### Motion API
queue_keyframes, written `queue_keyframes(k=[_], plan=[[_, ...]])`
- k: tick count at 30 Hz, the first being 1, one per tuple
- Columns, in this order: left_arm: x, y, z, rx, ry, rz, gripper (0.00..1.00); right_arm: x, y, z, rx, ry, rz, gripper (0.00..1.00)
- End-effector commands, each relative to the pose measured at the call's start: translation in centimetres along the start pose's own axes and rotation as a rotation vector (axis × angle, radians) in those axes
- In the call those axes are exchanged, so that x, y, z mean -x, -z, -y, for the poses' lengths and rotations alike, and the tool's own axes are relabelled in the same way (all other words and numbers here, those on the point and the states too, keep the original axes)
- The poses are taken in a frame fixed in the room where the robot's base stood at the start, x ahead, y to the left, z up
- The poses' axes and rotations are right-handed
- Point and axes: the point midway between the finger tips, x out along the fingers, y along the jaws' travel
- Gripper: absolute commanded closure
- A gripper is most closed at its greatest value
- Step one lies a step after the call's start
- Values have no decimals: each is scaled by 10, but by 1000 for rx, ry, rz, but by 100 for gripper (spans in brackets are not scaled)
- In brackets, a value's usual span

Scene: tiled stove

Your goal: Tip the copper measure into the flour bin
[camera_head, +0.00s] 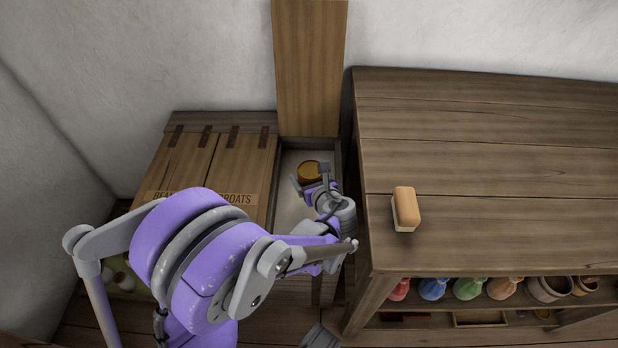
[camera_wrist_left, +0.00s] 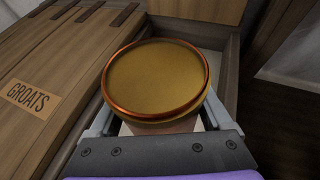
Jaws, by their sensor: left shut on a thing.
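The copper measure (camera_wrist_left: 155,78) shows in the left wrist view as a round golden face with a copper rim; I cannot tell whether anything is inside. It also shows in the head view (camera_head: 309,171), over the open bin. My left gripper (camera_head: 313,187) is shut on it, its fingers on either side in the wrist view (camera_wrist_left: 160,122). The flour bin (camera_head: 325,146) is the right-hand compartment of the wooden chest, its lid (camera_head: 310,65) raised against the wall. A pale, whitish inside shows; the measure and my arm hide part of it. My right gripper is not in view.
Two shut lids, one marked GROATS (camera_head: 242,160), lie left of the open bin. A wooden table (camera_head: 480,175) stands close on the right, with a brush (camera_head: 405,208) on top and several coloured bags and pots on the shelf below.

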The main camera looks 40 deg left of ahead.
Motion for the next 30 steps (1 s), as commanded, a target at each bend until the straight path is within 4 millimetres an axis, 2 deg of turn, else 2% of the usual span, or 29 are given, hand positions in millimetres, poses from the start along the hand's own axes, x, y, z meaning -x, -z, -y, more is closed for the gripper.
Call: queue_keyframes(k=[11, 25, 30], plan=[[2, -5, 0, -1, -1, -2, 90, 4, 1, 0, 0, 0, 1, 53], [24, -48, 0, 1, 0, -2, 90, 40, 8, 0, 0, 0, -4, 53], [27, -55, 0, 1, 0, -2, 90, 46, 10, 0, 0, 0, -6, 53]])
